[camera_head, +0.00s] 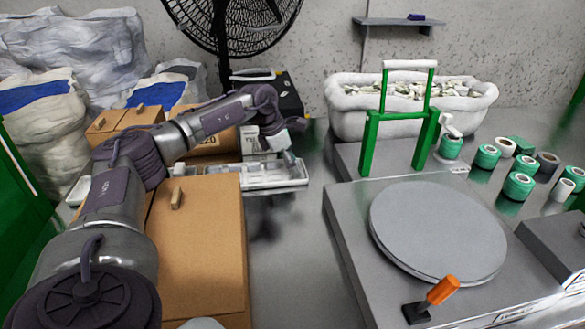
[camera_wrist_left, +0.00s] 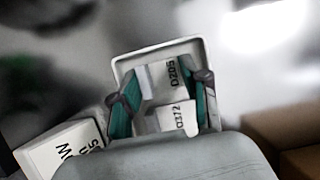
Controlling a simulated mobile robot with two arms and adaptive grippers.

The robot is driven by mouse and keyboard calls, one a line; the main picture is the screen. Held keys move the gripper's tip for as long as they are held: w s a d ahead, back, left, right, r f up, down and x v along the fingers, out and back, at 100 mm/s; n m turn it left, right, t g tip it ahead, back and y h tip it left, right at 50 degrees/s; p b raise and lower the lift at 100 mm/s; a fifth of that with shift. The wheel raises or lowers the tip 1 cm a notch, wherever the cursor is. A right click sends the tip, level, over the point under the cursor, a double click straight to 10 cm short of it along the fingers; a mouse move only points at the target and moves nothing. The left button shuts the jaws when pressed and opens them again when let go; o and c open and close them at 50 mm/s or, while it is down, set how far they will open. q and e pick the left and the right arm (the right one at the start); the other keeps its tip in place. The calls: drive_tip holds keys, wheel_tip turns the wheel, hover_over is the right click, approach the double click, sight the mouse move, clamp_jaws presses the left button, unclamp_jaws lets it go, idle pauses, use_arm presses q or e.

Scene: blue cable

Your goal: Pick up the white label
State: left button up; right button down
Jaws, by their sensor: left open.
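Small white labels with black print lie in a white tray (camera_head: 272,187), near the back of the table in the head view. In the left wrist view, one white label (camera_wrist_left: 158,78) reads D205 and another white label (camera_wrist_left: 172,119) seems to read 0372. Both appear between the fingers of my left gripper (camera_wrist_left: 164,88), inside the rim of the tray (camera_wrist_left: 157,48). The fingers are apart, with teal pads. In the head view my left gripper (camera_head: 290,160) points down at the tray's right end. I cannot tell whether it touches a label. My right gripper is not in view.
A cardboard box (camera_head: 205,245) stands in front of the tray. Another white printed block (camera_wrist_left: 62,150) is at lower left in the wrist view. A black fan (camera_head: 235,20) stands behind. A scale with a round plate (camera_head: 438,230) is right. Bare table lies between.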

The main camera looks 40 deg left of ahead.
use_arm(q)
drive_tip(key=shift+s+f, duration=0.1)
drive_tip(key=shift+f, duration=0.05)
drive_tip(key=c, duration=0.5)
drive_tip(key=shift+d+f, duration=0.15)
clamp_jaws()
